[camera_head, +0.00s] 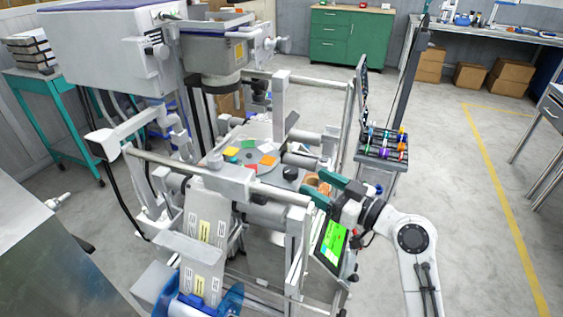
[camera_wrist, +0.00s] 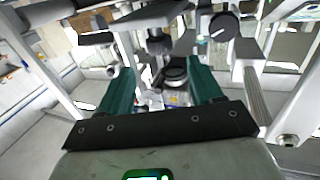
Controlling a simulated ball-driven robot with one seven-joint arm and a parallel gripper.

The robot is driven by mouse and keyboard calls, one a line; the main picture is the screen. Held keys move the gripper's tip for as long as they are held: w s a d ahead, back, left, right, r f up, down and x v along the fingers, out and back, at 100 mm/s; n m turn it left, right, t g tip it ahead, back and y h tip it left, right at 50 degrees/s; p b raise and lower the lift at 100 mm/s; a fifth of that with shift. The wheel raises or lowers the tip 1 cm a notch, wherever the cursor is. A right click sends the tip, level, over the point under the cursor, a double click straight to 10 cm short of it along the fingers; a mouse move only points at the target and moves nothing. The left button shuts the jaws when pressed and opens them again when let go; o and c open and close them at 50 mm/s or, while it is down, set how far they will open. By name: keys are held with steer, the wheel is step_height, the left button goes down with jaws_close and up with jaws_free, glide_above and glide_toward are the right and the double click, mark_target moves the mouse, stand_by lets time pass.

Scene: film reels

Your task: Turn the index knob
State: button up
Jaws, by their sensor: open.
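A black round knob with a white pointer line, which looks like the index knob, shows in the wrist view (camera_wrist: 223,27) at the upper right. It lies beyond and to the right of the fingertips, not between them. In the head view a black knob (camera_head: 290,173) sits at the right edge of the round table with coloured pads. My gripper (camera_head: 317,187) has green fingers and is just right of and below that knob, apart from it. In the wrist view my gripper (camera_wrist: 160,68) is open, with no object held between its fingers.
Grey frame bars and posts (camera_wrist: 252,92) stand close around my gripper. The round indexing table (camera_head: 258,160) carries several coloured pads. A green-lit screen (camera_head: 331,243) is just below my wrist. A rack of coloured items (camera_head: 383,145) stands to the right. Open floor lies farther right.

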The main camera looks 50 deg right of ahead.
mark_target(285, 167)
steer(key=w+p, duration=0.1)
steer(key=w, duration=0.9)
steer(key=shift+w+a+p, duration=0.1)
steer(key=shift+w+p, duration=0.05)
steer(key=shift+p, duration=0.25)
steer(key=c, duration=1)
steer(key=shift+o, duration=0.2)
